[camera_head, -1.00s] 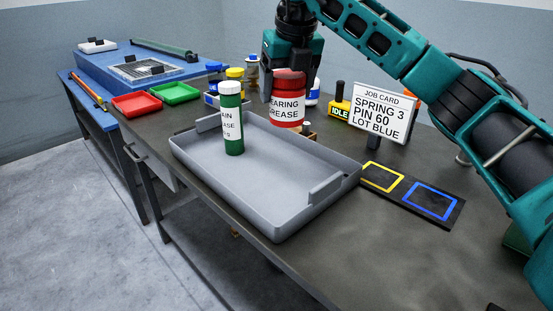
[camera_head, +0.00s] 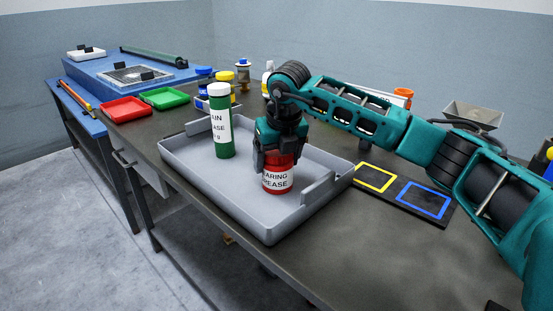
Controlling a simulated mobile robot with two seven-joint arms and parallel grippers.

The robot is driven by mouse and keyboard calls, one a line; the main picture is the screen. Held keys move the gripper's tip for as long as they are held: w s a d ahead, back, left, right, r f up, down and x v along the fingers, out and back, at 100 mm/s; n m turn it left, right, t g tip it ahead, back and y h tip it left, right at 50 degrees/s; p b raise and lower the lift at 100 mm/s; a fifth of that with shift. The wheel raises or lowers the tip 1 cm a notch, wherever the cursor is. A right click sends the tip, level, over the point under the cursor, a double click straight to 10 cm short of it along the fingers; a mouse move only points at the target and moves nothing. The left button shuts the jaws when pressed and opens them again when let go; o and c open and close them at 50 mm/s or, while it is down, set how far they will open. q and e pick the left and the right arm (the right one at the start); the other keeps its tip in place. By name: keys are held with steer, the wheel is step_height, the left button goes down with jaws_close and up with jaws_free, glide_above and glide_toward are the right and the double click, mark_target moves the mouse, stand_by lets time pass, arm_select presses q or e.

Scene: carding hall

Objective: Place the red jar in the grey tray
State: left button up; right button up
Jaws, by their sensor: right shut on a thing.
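The red jar (camera_head: 278,181) with a white label reading "...ARING GREASE" is upright inside the grey tray (camera_head: 220,208), in its right half. My right gripper (camera_head: 278,160) comes down from above and is shut on the jar's upper part. The jar's base appears to be at the tray floor; whether it touches cannot be told for certain. A green tube (camera_head: 221,135) with a white cap and label stands upright in the tray, left of the jar and apart from it. My left gripper is not in view.
A black mat with a yellow frame (camera_head: 376,177) and a blue frame (camera_head: 425,200) lies right of the tray. A red tray (camera_head: 126,109) and a green tray (camera_head: 164,98) sit at the back left. The bench's right front is clear.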

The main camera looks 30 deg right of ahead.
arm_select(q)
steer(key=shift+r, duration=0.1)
arm_select(e)
steer(key=o, duration=1.3)
steer(key=shift+s+r, duration=0.1)
steer(key=shift+r, duration=0.4)
steer(key=p+v, duration=0.1)
steer(key=v, duration=0.9)
steer(key=shift+s+a+r, duration=0.1)
steer(key=shift+r, duration=0.15)
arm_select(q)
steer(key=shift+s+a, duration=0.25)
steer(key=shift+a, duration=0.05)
arm_select(e)
steer(key=shift+s+r, duration=0.15)
steer(key=shift+r, duration=0.15)
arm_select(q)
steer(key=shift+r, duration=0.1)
